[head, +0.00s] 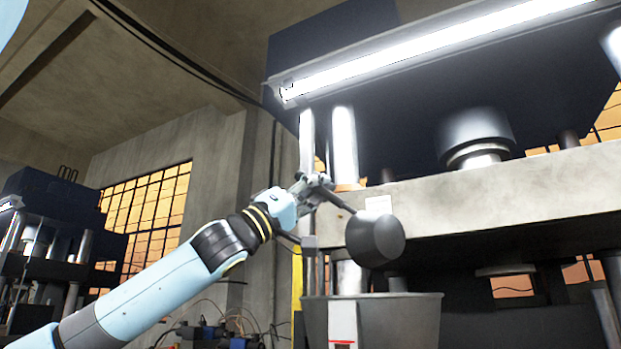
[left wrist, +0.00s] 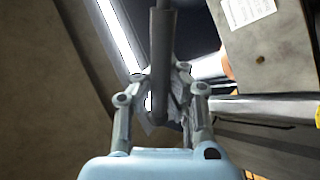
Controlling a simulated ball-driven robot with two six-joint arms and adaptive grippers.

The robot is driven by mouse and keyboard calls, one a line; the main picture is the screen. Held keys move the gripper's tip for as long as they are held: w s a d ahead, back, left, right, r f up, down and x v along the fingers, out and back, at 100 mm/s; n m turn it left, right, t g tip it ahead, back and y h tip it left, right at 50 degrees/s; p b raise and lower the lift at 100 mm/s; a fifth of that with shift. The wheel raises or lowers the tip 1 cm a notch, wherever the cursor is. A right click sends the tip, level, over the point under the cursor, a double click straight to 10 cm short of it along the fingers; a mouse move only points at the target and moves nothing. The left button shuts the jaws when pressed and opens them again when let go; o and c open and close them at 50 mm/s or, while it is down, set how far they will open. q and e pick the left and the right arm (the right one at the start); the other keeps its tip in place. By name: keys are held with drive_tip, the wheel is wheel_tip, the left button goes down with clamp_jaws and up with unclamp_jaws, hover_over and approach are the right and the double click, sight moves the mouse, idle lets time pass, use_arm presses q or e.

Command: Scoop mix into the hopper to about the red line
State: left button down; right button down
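The scoop has a dark grey round cup (head: 375,240) and a thin dark handle, which also shows upright in the left wrist view (left wrist: 162,50). My left gripper (head: 316,190) is shut on the handle; its fingers stand on both sides of it in the left wrist view (left wrist: 163,100). The cup is tipped on its side above the hopper (head: 385,322), apart from its rim. I cannot see into the cup. The hopper is a grey tapered bin, cut off by the bottom edge. A white strip with a red line (head: 342,342) is on its front. Its inside is hidden. My right gripper is out of view.
A large press with a pale beam (head: 500,195) and a bright lamp (head: 430,45) stands behind and right of the hopper. Another machine (head: 50,235) stands far left.

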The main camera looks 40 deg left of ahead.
use_arm(q)
drive_tip(key=s+d+f+m+g+h+p, duration=0.2)
drive_tip(key=d+m+g+p, duration=0.4)
drive_tip(key=d+m+p, duration=0.3)
drive_tip(key=s+d+f+m+g+h+p, duration=0.1)
drive_tip(key=s+d+f+m+g+p, duration=0.2)
drive_tip(key=d+m+g+p, duration=0.4)
drive_tip(key=d+m+p, duration=0.2)
drive_tip(key=m, duration=0.4)
drive_tip(key=shift+d+g+h, duration=0.3)
drive_tip(key=shift+d+h, duration=0.1)
drive_tip(key=shift+s+m, duration=0.1)
drive_tip(key=shift+m, duration=0.2)
